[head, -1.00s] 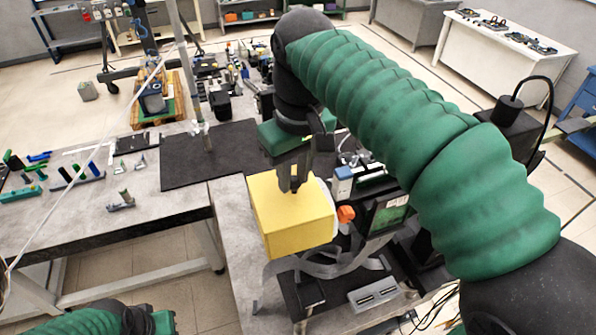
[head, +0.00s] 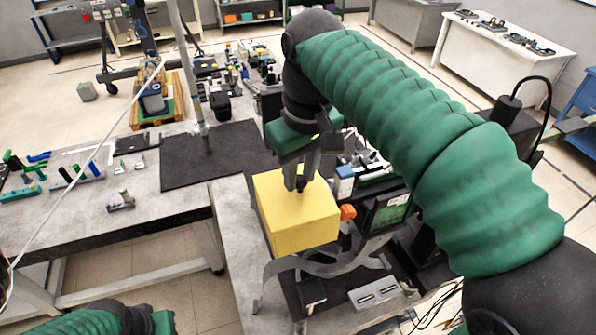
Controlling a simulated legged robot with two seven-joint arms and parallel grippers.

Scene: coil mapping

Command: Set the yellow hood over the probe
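The yellow hood (head: 298,222) is a box-like block right of the picture's middle, above the near end of the grey bench. My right gripper (head: 300,184) comes down on its top from above. Its dark fingers are close together at the hood's top face, and the hood moves with them. The exact grip point is hard to see. A curved grey frame (head: 335,268) shows just below the hood; I cannot tell whether they touch. I cannot pick out the probe for certain; it may be hidden under the hood. Only part of my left arm shows at the bottom left; its fingers are out of view.
A black mat (head: 220,158) lies on the grey bench, with a thin upright pole (head: 196,80) at it. Small tools (head: 75,178) lie on the bench to the left.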

